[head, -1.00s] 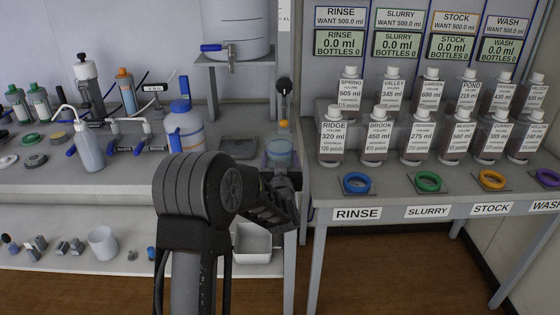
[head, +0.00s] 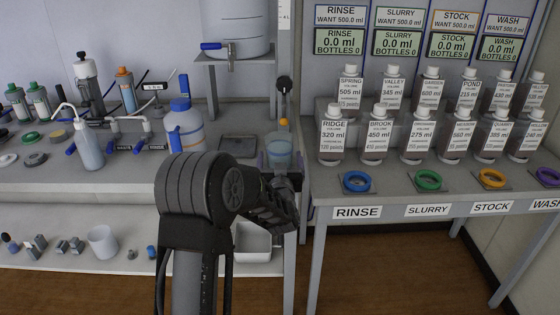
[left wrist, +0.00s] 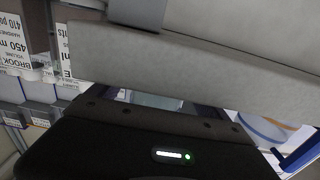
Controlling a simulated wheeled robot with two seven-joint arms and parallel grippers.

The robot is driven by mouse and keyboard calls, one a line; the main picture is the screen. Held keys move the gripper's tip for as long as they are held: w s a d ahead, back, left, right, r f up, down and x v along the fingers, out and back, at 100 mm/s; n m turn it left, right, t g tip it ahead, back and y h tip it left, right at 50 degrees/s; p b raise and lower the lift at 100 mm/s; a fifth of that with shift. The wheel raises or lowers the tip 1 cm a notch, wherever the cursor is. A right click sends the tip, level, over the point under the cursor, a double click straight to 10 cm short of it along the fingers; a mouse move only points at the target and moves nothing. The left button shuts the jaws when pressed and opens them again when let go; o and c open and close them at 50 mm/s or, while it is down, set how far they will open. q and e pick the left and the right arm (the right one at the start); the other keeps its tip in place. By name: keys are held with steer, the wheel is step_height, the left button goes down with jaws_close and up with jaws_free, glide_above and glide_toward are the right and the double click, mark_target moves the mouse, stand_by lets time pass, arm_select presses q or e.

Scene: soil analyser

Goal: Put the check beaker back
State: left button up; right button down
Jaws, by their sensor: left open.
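The check beaker (head: 280,148), a clear cup with pale blue liquid, stands upright at the right end of the bench, below a black-knobbed post. My left gripper (head: 282,162) is at the beaker, with its fingers open on either side of it. The black wrist hides the beaker's lower part in the head view, so I cannot tell whether a finger touches it. In the left wrist view a pale strip of what looks like the beaker (left wrist: 155,100) shows between the fingers, mostly hidden by a grey edge and my gripper body. My right gripper is not in view.
A grey pad (head: 238,148) and a blue-capped bottle (head: 185,128) are left of the beaker. A white bin (head: 252,242) is below.

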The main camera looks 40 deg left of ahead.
arm_select(q)
steer(key=shift+r, duration=0.15)
steer(key=v, duration=1.2)
stand_by(0.4)
steer(key=s+d+f+m+g+h, duration=0.25)
steer(key=d+f+h, duration=0.25)
steer(key=d+f, duration=0.7)
steer(key=s+d+f+m+g+h, duration=0.25)
steer(key=s+d+f+h, duration=0.4)
steer(key=f, duration=1.05)
steer(key=s+d+f+g+h, duration=0.1)
steer(key=s+d+f+g, duration=0.3)
steer(key=s+d, duration=0.4)
steer(key=s+d+f+g+h, duration=0.2)
steer(key=s+d+f+g, duration=0.2)
steer(key=s+d+f, duration=0.2)
steer(key=s+d, duration=0.2)
steer(key=s, duration=0.2)
steer(key=shift+f+m+g, duration=0.2)
steer(key=shift+m+g, duration=0.1)
steer(key=shift+g, duration=0.1)
steer(key=shift+h, duration=0.25)
